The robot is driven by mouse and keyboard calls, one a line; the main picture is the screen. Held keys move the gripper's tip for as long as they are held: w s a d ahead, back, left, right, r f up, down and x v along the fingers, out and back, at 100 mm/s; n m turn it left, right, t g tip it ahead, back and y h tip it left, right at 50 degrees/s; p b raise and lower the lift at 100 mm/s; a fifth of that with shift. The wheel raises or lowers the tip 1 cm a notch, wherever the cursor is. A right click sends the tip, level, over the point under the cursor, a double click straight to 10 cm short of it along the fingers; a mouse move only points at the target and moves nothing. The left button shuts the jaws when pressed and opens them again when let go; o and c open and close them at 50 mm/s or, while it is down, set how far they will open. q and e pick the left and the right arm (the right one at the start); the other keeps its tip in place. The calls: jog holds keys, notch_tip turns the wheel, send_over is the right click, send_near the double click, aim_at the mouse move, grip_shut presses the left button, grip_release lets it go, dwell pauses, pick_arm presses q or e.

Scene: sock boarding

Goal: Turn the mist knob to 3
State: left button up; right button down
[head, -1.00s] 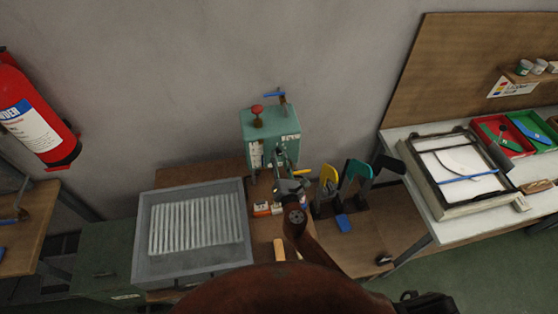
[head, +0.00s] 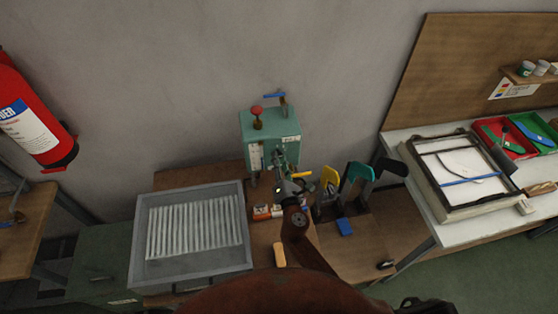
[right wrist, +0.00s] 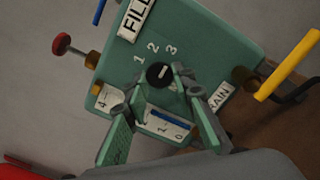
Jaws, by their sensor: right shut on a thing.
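The green machine box (head: 262,126) stands against the wall. In the right wrist view its panel (right wrist: 205,45) carries a round black mist knob (right wrist: 158,74) with a white mark. The numbers 1, 2 and 3 are printed in an arc beyond the knob. The white mark points up and right, roughly toward the 3; its exact alignment is hard to tell. My right gripper (right wrist: 158,81) is shut on the knob, with a finger on either side. In the head view my right gripper (head: 282,172) is at the front of the box, covering the knob. My left gripper is not in view.
A red-topped knob (head: 257,111) and a blue-handled valve (head: 276,97) rise from the box. A yellow lever (right wrist: 290,65) sticks out beside the panel. A grey ribbed tray (head: 140,240) stands left; colored sock forms (head: 358,172) stand right.

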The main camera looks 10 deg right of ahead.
jog(key=c, duration=1.6)
grip_release()
jog(key=s, duration=1.2)
